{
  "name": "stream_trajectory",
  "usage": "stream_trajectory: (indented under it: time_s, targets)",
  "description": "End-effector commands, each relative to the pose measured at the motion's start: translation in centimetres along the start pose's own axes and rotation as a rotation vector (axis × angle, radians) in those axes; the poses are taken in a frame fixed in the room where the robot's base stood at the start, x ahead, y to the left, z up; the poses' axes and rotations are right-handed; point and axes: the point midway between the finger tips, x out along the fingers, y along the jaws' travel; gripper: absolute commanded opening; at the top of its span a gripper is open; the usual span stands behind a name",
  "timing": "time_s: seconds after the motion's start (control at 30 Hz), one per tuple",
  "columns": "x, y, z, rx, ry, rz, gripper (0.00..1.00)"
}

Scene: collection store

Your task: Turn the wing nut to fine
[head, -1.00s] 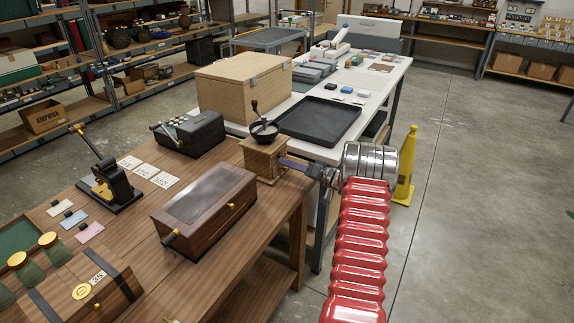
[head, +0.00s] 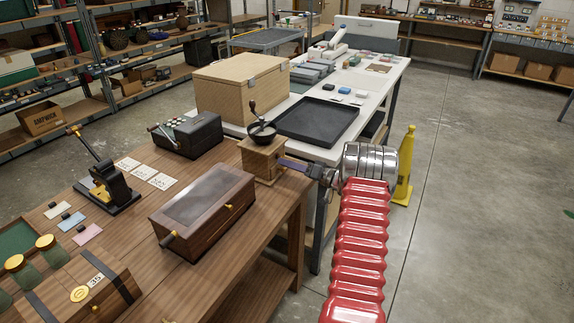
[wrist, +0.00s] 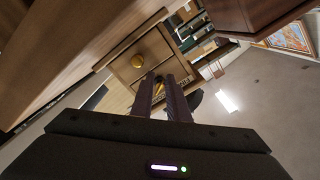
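A wooden coffee grinder (head: 263,160) with a dark bowl and a crank stands at the right end of the brown workbench. My gripper (head: 283,163) is at the grinder's right side, with its purple fingers reaching toward it. In the wrist view, which is strongly rolled, the grinder's wooden body (wrist: 130,72) shows a round brass knob. The two fingers (wrist: 163,78) are close together just beside that body. A small pale or brass bit shows between their tips. I cannot make out a wing nut or tell whether the fingers touch anything.
A dark wooden box (head: 203,212) with brass knobs sits left of the grinder. A black tray (head: 318,121) and a large pale wooden case (head: 240,90) lie on the white table behind. A yellow cone (head: 405,165) stands on the floor. The floor at right is clear.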

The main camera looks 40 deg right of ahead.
Motion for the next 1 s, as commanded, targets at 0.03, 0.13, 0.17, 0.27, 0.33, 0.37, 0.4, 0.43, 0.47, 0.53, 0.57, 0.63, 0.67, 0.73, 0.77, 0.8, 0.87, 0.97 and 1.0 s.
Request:
stream_trajectory:
  time_s: [0.03,0.13,0.17,0.27,0.33,0.37,0.4,0.43,0.47,0.53,0.57,0.63,0.67,0.73,0.77,0.8,0.87,0.97,1.0]
  targets:
    - [-0.4,0.0,0.0,0.0,0.001,0.001,0.15]
    - [-1.4,0.0,0.0,0.001,0.001,0.001,0.15]
    - [-1.8,0.0,0.0,0.001,0.002,0.001,0.15]
    - [-3.4,0.1,-0.1,0.0,0.002,0.002,0.15]
    - [-4.6,0.1,-0.1,0.001,0.003,0.002,0.15]
    - [-5.1,0.1,-0.1,0.0,0.003,0.003,0.15]
    - [-5.8,0.1,-0.1,0.0,0.003,0.003,0.15]
    - [-6.3,0.1,-0.1,0.0,0.002,0.003,0.15]
    - [-6.9,0.1,-0.1,-0.001,0.003,0.003,0.15]
    - [-8.1,0.1,0.0,0.0,0.004,0.003,0.15]
    - [-8.6,0.1,0.0,0.0,0.003,0.004,0.15]
    - [-9.8,0.1,-0.1,-0.001,0.004,0.004,0.15]
    - [-10.3,0.1,-0.1,-0.001,0.005,0.004,0.15]
    - [-11.4,0.1,-0.1,-0.001,0.004,0.004,0.15]
    - [-11.8,0.1,-0.1,-0.001,0.004,0.004,0.15]
    - [-12.3,0.1,-0.1,-0.001,0.004,0.004,0.15]
    - [-12.9,0.1,-0.1,-0.001,0.005,0.004,0.15]
    - [-13.5,0.1,-0.1,-0.001,0.003,0.003,0.15]
    - [-13.6,0.1,0.0,-0.001,0.003,0.002,0.15]
